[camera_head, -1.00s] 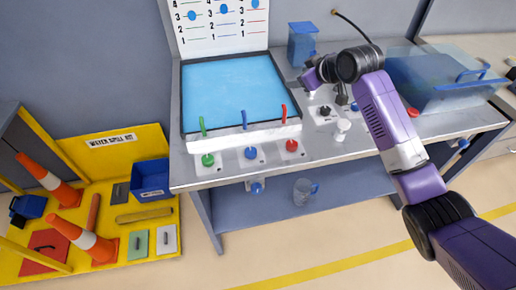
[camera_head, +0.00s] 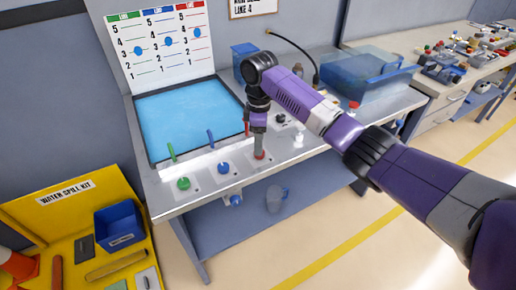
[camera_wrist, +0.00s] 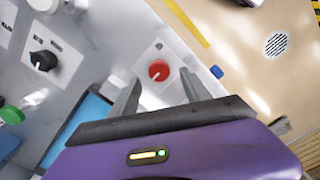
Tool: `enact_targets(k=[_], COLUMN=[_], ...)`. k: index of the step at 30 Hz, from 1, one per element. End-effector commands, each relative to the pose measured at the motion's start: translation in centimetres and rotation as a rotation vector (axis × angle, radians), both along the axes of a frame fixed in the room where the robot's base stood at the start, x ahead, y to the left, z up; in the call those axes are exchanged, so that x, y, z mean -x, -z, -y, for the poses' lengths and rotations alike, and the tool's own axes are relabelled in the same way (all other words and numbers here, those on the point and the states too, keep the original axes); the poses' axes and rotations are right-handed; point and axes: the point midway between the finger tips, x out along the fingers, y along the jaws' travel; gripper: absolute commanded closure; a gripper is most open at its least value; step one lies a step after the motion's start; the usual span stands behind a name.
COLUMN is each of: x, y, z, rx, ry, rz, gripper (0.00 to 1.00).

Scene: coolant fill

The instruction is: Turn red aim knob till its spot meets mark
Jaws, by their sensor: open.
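The red knob (camera_wrist: 159,70) sits on a pale plate in the wrist view, with a small light mark on its face. In the head view the red knob (camera_head: 259,155) shows at the right of the knob row, just below my gripper (camera_head: 258,147). In the wrist view my gripper (camera_wrist: 157,95) is open, its two fingers pointing toward the knob with the knob ahead between them. I cannot tell whether either finger touches it. A red lever or nozzle (camera_head: 246,128) stands behind, partly hidden by my arm. The chart (camera_head: 160,45) has a red column at its right.
A green knob (camera_head: 183,184) and a blue knob (camera_head: 223,168) sit left of the red one on the bench front. A blue tray (camera_head: 190,115) lies behind them. A black knob (camera_wrist: 43,61) is on a nearby plate. A clear lidded bin (camera_head: 360,78) stands at the back right.

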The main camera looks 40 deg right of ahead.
Motion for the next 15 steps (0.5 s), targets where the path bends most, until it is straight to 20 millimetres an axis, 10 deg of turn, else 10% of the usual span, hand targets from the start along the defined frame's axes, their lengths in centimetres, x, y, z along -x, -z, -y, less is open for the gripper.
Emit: enact_targets(k=[15], x=[0.0], y=[4.1], z=[0.0], rx=[0.001], ry=[0.000], rz=[0.002], gripper=[0.44])
